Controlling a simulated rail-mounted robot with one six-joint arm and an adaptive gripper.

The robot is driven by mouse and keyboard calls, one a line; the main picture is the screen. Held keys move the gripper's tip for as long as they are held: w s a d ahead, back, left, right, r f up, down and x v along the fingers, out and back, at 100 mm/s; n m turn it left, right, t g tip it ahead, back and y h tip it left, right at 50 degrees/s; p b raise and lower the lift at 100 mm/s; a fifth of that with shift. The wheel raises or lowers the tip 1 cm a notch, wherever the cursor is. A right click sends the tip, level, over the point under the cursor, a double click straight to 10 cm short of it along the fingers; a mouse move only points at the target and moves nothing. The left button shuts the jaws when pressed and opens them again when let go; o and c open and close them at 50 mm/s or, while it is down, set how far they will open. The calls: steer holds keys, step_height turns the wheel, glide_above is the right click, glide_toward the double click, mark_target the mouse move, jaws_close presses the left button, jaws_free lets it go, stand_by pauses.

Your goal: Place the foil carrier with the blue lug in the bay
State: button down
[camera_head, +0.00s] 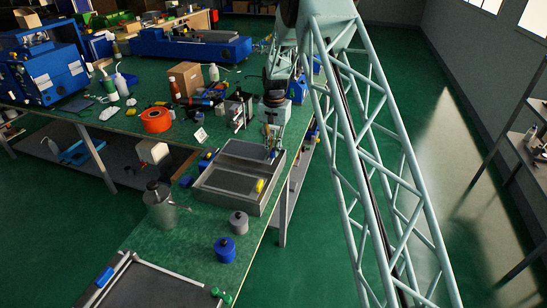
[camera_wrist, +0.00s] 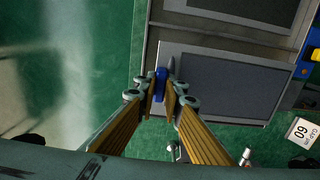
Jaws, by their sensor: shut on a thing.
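The foil carrier (camera_wrist: 235,85) is a flat dark grey panel in a pale metal frame. Its blue lug (camera_wrist: 160,84) stands at its left edge in the wrist view, between the fingertips of my gripper (camera_wrist: 166,88), which is shut on it. In the head view my gripper (camera_head: 271,143) is at the far right part of a grey two-part tray (camera_head: 228,206), seemingly the bay. The carrier lies over the far compartment, roughly level. I cannot tell whether it touches the tray floor. The near compartment (camera_head: 232,184) shows a dark flat bottom.
A yellow piece (camera_head: 260,185) sits at the tray's right side. A metal can (camera_head: 159,205), a grey lidded pot (camera_head: 238,222) and a blue one (camera_head: 225,249) stand nearby. A white sign (camera_wrist: 302,131) reading 60 stands beyond the tray. The bench edge runs close along the tray's right.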

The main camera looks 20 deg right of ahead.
steer(key=shift+f, duration=1.85)
steer(key=c, duration=3)
jaws_free()
step_height(320, 180, up, 10)
steer(key=shift+r, duration=0.15)
steer(key=shift+s+r+p, duration=0.1)
steer(key=shift+r+p, duration=0.2)
steer(key=shift+r, duration=0.65)
steer(key=shift+r, duration=0.1)
